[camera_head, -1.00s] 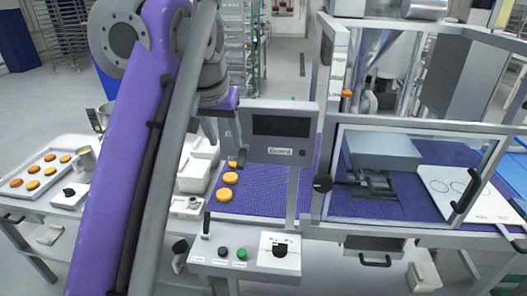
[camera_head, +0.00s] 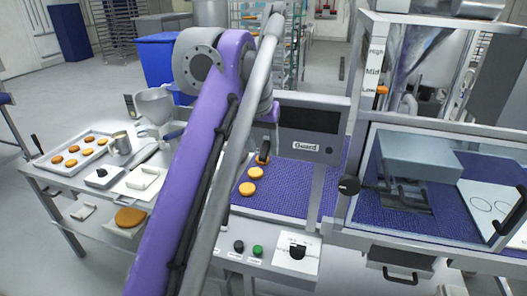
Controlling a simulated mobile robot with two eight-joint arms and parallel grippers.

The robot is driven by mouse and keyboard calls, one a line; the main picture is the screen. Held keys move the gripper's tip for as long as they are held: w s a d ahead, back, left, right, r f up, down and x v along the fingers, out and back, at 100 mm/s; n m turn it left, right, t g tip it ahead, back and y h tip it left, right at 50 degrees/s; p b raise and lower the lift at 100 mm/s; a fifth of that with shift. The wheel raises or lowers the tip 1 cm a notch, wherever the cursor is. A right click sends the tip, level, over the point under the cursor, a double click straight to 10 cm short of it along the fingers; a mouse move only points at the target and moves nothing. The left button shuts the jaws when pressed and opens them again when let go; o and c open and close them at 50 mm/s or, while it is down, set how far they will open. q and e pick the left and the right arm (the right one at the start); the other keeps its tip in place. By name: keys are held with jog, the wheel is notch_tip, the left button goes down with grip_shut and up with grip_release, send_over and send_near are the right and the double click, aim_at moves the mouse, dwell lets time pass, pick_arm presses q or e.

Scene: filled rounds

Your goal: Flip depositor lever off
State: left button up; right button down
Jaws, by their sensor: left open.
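The black round lever knob (camera_head: 348,186) stands out at the left edge of the depositor's clear guard, on the machine's front. The machine part behind the guard (camera_head: 403,160) is grey, with dark fittings below. My left arm crosses the middle of the view, elbow high. My left gripper (camera_head: 264,147) is small and dark, below the purple wrist and beside the display's left edge. It is open, left of the lever knob and apart from it. Its fingers are partly hidden and hard to make out. My right gripper is not in view.
A control panel with a black rotary knob (camera_head: 297,252) and a green button (camera_head: 257,251) sits at the front. Orange rounds (camera_head: 247,188) lie on the blue belt (camera_head: 290,203). The display housing (camera_head: 312,127) stands between gripper and lever. A biscuit tray (camera_head: 72,158) is left.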

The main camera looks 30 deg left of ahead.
pick_arm(q)
jog(key=shift+w+f, duration=0.2)
jog(key=shift+f, duration=0.3)
grip_shut()
jog(key=shift+f+t, duration=0.25)
jog(key=shift+t, duration=0.65)
grip_release()
